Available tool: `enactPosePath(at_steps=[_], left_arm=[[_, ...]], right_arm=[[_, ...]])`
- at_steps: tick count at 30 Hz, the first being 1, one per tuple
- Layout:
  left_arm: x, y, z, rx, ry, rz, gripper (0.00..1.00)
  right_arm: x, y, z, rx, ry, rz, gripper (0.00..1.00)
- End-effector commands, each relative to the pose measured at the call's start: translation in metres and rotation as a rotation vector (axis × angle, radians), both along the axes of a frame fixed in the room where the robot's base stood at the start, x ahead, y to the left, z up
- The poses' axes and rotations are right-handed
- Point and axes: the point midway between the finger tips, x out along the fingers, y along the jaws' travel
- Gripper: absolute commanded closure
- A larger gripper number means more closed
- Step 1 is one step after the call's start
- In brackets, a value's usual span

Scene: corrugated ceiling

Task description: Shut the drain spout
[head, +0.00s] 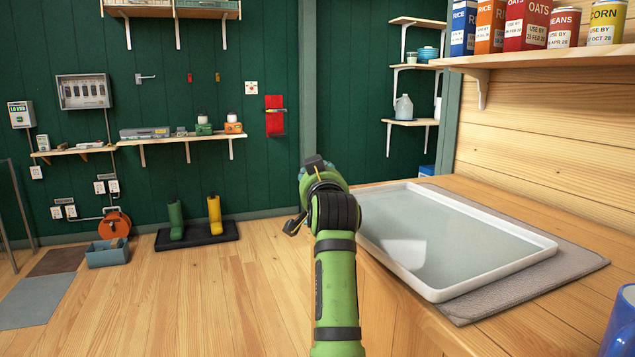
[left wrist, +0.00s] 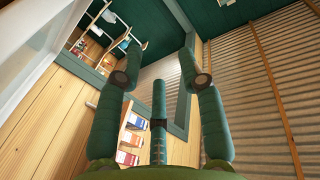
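A white shallow tray (head: 462,294) with a raised rim lies on a grey mat on the wooden counter. I cannot make out a drain spout in the head view; my arm covers the tray's near left edge. My left gripper (head: 306,190) is beside the tray's left end, mostly hidden behind its own wrist. In the left wrist view the left gripper (left wrist: 162,52) has its green fingers spread with nothing between them. A pale surface (left wrist: 38,40) at the upper left there may be the tray's side. My right gripper is in neither view.
The grey mat (head: 575,270) extends right of the tray. A blue mug (head: 622,325) stands at the lower right. A shelf (head: 560,58) with food boxes and cans hangs above the counter.

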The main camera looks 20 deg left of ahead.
Motion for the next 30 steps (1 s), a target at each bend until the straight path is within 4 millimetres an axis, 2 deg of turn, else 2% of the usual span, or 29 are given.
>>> enactPosePath(at_steps=[8,27,30], left_arm=[[-0.013,-0.006,-0.001,-0.002,0.000,-0.003,0.61],[-0.013,-0.006,0.000,-0.001,-0.001,-0.002,0.61],[-0.014,-0.004,-0.006,-0.003,0.006,-0.001,1.00]], right_arm=[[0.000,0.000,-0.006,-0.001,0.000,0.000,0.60],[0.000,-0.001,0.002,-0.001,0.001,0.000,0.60],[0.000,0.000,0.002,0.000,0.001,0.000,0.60]])
